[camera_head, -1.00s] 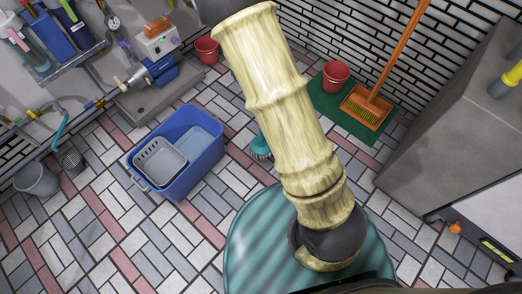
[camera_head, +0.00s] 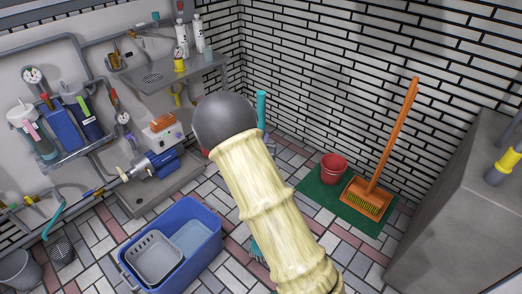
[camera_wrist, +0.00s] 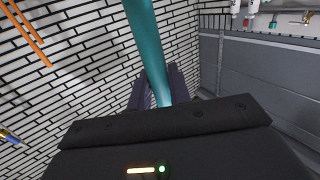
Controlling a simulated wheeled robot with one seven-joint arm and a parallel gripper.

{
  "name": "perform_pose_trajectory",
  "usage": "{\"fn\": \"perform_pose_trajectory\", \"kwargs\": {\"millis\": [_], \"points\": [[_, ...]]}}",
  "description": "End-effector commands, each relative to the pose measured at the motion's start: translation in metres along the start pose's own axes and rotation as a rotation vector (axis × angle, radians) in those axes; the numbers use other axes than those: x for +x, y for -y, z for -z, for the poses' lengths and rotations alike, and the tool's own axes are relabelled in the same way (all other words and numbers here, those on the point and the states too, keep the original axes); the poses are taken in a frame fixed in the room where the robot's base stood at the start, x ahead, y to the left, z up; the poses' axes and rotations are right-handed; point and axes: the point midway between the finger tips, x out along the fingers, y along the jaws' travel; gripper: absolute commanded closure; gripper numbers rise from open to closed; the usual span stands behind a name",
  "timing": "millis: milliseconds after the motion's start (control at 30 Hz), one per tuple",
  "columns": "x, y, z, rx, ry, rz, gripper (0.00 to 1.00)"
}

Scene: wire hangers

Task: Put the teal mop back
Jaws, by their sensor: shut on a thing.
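The teal mop's handle (camera_wrist: 146,45) rises through my gripper (camera_wrist: 160,90) in the wrist view. The dark fingers are shut on it, and the handle leans slightly. In the head view, the upper part of the teal mop (camera_head: 261,109) shows just right of my arm's grey joint. A bit of its teal head shows lower down, beside my pale arm, close to the tiled floor; I cannot tell whether it touches.
A green mat (camera_head: 333,204) by the back wall bears a red bucket (camera_head: 334,168) and an orange broom (camera_head: 384,150). A grey cabinet (camera_head: 455,215) is at right. Pumps and pipes line the left wall.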

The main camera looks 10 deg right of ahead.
Motion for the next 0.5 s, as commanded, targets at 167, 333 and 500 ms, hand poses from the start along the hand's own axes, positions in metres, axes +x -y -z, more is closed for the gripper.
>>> {"fn": "perform_pose_trajectory", "kwargs": {"millis": [167, 333, 500], "points": [[0.000, 0.002, -0.002, 0.006, -0.009, 0.003, 1.00], [0.000, 0.002, -0.002, 0.005, -0.009, 0.003, 1.00], [0.000, 0.002, -0.016, 0.003, -0.006, 0.002, 1.00]]}}
